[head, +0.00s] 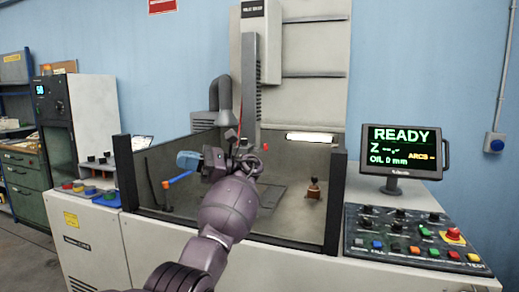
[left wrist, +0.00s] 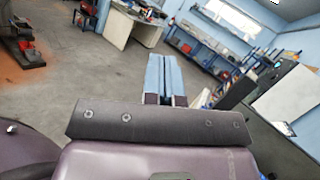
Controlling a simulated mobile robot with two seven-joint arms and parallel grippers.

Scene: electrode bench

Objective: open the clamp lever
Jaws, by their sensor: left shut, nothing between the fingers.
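My left gripper (head: 187,160) is raised over the machine tank in the head view, its blue fingers pointing left. In the left wrist view its two blue fingers (left wrist: 164,78) lie side by side, shut and empty, pointing out over the room. I cannot clearly make out the clamp lever. A thin red piece (head: 231,134) shows just behind my left wrist, below the machine's vertical column (head: 249,80); my arm hides most of that area. My right gripper is not in view.
The tank has a dark front rim and corner posts (head: 335,195). A small brown-topped piece (head: 313,189) stands on the tank floor at right. A monitor (head: 402,150) reading READY and a button panel (head: 415,238) stand to the right. Shelving (left wrist: 215,55) lies farther off in the left wrist view.

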